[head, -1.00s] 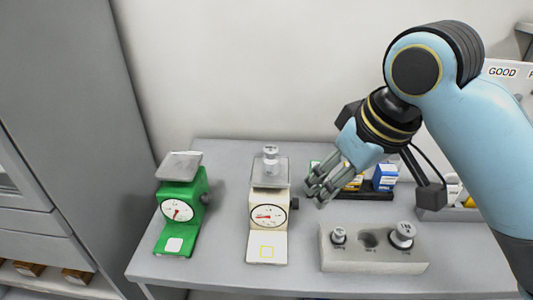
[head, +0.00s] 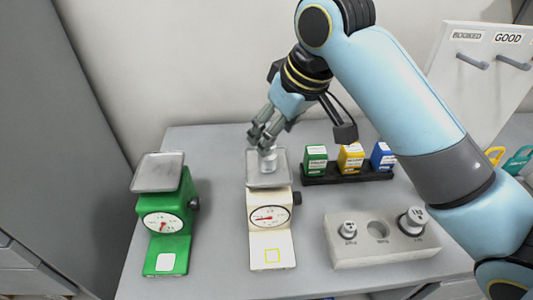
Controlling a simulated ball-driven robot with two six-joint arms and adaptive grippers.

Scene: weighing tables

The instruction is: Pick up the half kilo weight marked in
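A small silver weight (head: 268,163) stands upright on the pan of the white scale (head: 268,218). Its marking is too small to read. My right gripper (head: 262,142) points down just above the weight, its fingers at the weight's top and partly covering it. The fingers look apart; I cannot tell whether they touch it. The grey weight block (head: 375,253) stands at the right, its middle hole (head: 377,230) empty. A small weight (head: 348,229) sits at its left and a larger one (head: 412,219) at its right. My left gripper is not in view.
A green scale (head: 166,222) with an empty pan stands at the left. A black tray (head: 347,177) with green, yellow and blue boxes lies behind the block. The table between the two scales is clear.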

